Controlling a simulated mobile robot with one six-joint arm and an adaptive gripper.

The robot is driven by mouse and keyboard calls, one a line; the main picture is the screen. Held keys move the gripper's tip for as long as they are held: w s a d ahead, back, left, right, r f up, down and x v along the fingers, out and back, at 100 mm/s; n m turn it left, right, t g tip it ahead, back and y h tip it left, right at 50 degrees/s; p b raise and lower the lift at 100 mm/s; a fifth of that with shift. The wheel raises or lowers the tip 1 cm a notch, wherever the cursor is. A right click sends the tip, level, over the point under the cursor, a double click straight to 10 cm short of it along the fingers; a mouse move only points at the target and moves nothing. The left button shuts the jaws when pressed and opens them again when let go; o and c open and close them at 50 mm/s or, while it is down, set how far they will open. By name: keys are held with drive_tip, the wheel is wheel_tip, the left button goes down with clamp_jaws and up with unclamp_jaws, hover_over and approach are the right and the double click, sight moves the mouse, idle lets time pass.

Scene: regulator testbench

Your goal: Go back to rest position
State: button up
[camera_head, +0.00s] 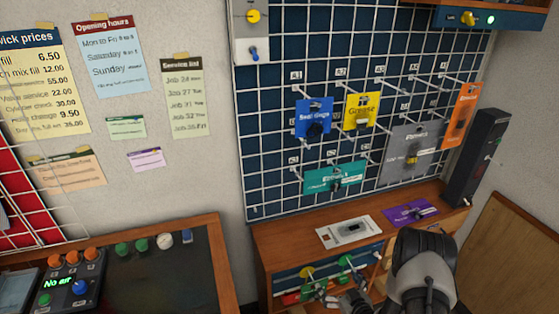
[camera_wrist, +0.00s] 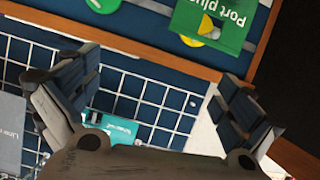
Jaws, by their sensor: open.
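My gripper (camera_wrist: 155,95) is open in the wrist view, its two dark fingers wide apart at left and right with nothing between them. In the head view my arm comes in at the bottom right, in front of the wooden cabinet (camera_head: 275,238). The gripper there is dark and partly lost against the cabinet's lower shelf. Beyond the fingers, the wrist view shows a green card reading "Port plug" (camera_wrist: 225,18) and the wire grid (camera_wrist: 150,105) with a teal card (camera_wrist: 115,128) on it.
The grid panel (camera_head: 265,150) carries blue (camera_head: 313,112), yellow (camera_head: 361,110), teal (camera_head: 320,182), grey (camera_head: 400,160) and orange (camera_head: 460,110) hanging cards. A white card (camera_head: 340,230) and a purple card (camera_head: 400,212) lie on the cabinet top. A workbench (camera_head: 190,275) with a control box stands left.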

drive_tip(key=w+d+r+g+h, duration=0.2)
drive_tip(key=r, duration=1)
drive_tip(key=w+d+r+g+h, duration=0.1)
drive_tip(key=r+h, duration=0.1)
drive_tip(key=r, duration=0.9)
drive_tip(key=s+a+r+m+g+h, duration=0.1)
drive_tip(key=s+a+r+m+g, duration=0.15)
drive_tip(key=s+r, duration=0.85)
drive_tip(key=s+a+r+g, duration=0.1)
drive_tip(key=s+a+r, duration=0.1)
drive_tip(key=s, duration=0.6)
drive_tip(key=s+a+r+m+g, duration=0.1)
drive_tip(key=s+a+r, duration=0.1)
drive_tip(key=s, duration=0.7)
drive_tip(key=s+a+r+m+g+y, duration=0.1)
drive_tip(key=s+r, duration=0.3)
drive_tip(key=s, duration=0.4)
drive_tip(key=shift+s+a+r, duration=0.15)
drive_tip(key=shift+s+a, duration=0.25)
drive_tip(key=shift+a, duration=0.3)
